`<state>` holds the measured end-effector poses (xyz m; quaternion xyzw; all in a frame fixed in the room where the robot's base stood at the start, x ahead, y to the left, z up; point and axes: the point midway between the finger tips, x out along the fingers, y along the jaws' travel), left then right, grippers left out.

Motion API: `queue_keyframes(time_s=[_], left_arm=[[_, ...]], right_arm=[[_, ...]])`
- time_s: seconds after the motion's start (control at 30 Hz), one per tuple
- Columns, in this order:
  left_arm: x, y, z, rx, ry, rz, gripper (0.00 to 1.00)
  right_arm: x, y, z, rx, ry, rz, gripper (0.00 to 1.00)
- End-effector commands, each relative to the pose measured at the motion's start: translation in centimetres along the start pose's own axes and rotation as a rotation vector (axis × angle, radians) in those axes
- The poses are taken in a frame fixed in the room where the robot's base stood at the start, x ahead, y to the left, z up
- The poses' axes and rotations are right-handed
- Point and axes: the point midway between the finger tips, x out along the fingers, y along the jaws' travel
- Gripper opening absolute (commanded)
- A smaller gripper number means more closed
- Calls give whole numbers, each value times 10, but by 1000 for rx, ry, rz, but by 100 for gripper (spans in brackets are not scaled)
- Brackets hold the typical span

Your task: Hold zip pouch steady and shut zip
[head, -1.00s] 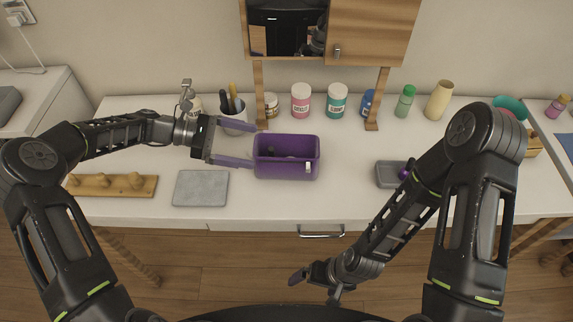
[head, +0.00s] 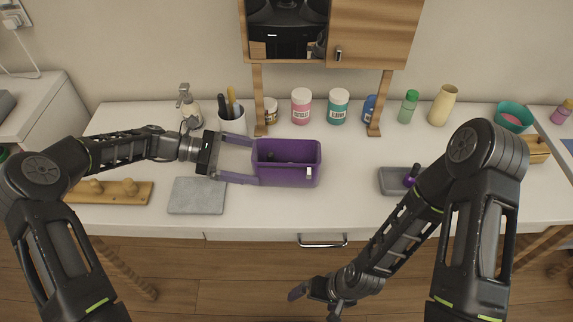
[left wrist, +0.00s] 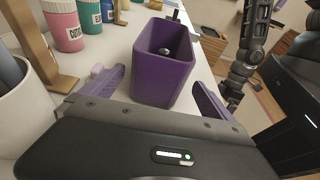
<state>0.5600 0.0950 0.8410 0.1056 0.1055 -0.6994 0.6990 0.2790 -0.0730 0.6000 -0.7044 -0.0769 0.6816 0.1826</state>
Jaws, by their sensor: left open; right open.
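The zip pouch is a purple, box-like open-topped container (head: 287,175) on the white counter, with a small pale zip tab (head: 309,173) at its front right corner. Dark items lie inside. My left gripper (head: 254,161) is open, its purple fingers pointing right at the pouch's left end. In the left wrist view the pouch (left wrist: 163,85) stands between and just beyond the spread fingers; whether they touch it I cannot tell. My right gripper (head: 296,292) is low in front of the counter, away from the pouch; only part of it shows.
A grey mat (head: 197,196) lies front left of the pouch. A white cup with brushes (head: 232,124) stands behind my left gripper. Jars (head: 301,107) line the back. A grey tray (head: 394,181) sits to the right; the counter between it and the pouch is clear.

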Motion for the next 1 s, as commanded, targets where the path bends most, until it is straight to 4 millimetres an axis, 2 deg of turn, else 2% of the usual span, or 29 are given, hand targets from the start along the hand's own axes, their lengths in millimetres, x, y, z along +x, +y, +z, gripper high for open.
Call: queue_keyframes(time_s=[0.4,0.6,1.0], left_arm=[[59,-1,-1,0,0,-3,98],[80,0,-1,1,0,-1,98],[88,0,0,0,0,0,98]], right_arm=[[13,5,0,0,1,0,98],[16,6,0,0,1,0,98],[17,6,0,0,1,0,98]])
